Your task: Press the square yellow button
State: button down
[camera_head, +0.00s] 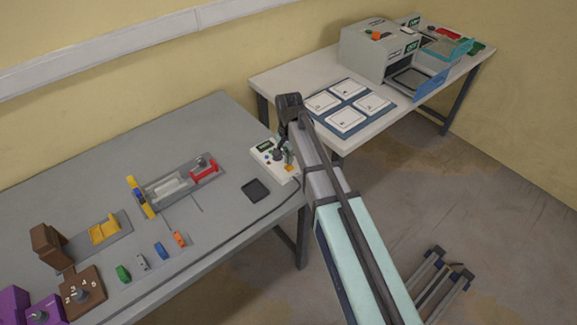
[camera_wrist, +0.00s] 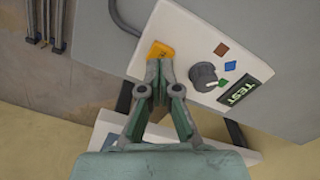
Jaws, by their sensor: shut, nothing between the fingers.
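The box also carries a black knob (camera_wrist: 204,77), a blue diamond (camera_wrist: 230,66), a brown diamond (camera_wrist: 221,49) and a TEST display (camera_wrist: 238,91). A black tray (camera_head: 256,190) lies in front. A second table with white panels (camera_head: 346,119) stands behind my arm.

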aim_at(289, 166)
jog(key=shift+f+b, duration=0.35)
jog(key=shift+f, duration=0.4)
jog(key=shift+f, duration=0.5)
jog(key=shift+r+p, duration=1.45)
jog(key=shift+r, duration=1.35)
